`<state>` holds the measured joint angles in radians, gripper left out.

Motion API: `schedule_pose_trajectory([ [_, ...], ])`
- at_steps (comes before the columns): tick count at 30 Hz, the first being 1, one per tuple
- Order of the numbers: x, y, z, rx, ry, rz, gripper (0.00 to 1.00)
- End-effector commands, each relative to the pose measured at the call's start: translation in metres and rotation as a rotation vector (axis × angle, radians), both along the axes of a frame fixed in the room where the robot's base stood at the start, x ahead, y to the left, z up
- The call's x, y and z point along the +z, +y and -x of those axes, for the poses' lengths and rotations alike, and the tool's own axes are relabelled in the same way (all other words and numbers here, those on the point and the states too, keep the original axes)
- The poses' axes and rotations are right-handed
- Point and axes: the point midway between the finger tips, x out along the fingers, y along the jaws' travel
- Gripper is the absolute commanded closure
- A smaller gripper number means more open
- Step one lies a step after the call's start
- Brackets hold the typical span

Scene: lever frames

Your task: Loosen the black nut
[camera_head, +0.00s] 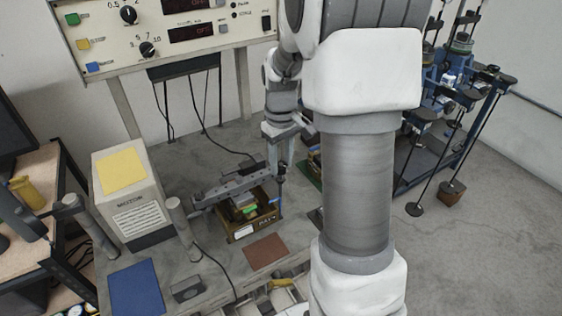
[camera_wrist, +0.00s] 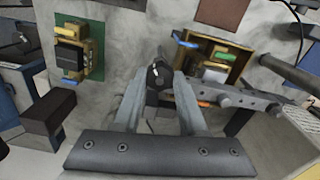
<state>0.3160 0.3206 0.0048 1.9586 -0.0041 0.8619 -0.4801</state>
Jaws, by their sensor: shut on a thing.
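The black nut (camera_wrist: 155,73) is a small dark round piece with a pale mark, seen between my fingertips in the wrist view. My gripper (camera_wrist: 158,84) is shut on it, with a finger on each side. In the head view my gripper (camera_head: 283,166) points down at the right end of a grey lever arm (camera_head: 238,185). The nut is too small and too covered to make out clearly there. The lever arm also shows in the wrist view (camera_wrist: 250,101), running right from near the gripper.
A brown tray (camera_head: 254,230) with small blocks lies under the lever arm. A green board (camera_wrist: 80,47) with parts is left of the gripper in the wrist view. A motor box (camera_head: 130,205) and upright grey cylinders (camera_head: 182,222) stand left. A control panel (camera_head: 170,30) is behind.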

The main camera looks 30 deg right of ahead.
Motion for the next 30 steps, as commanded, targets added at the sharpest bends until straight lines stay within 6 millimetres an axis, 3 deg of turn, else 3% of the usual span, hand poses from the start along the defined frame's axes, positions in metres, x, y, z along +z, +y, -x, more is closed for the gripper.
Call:
schedule_pose_trajectory([
  [9,0.0007,-0.0003,-0.0007,0.118,-0.002,0.001,1.00],
  [25,0.0008,-0.0003,-0.0007,0.143,-0.002,0.002,1.00],
  [26,0.0008,-0.0003,-0.0007,0.143,-0.002,0.002,0.57],
  [30,0.0007,-0.0003,-0.0006,0.142,-0.002,0.001,0.32],
])
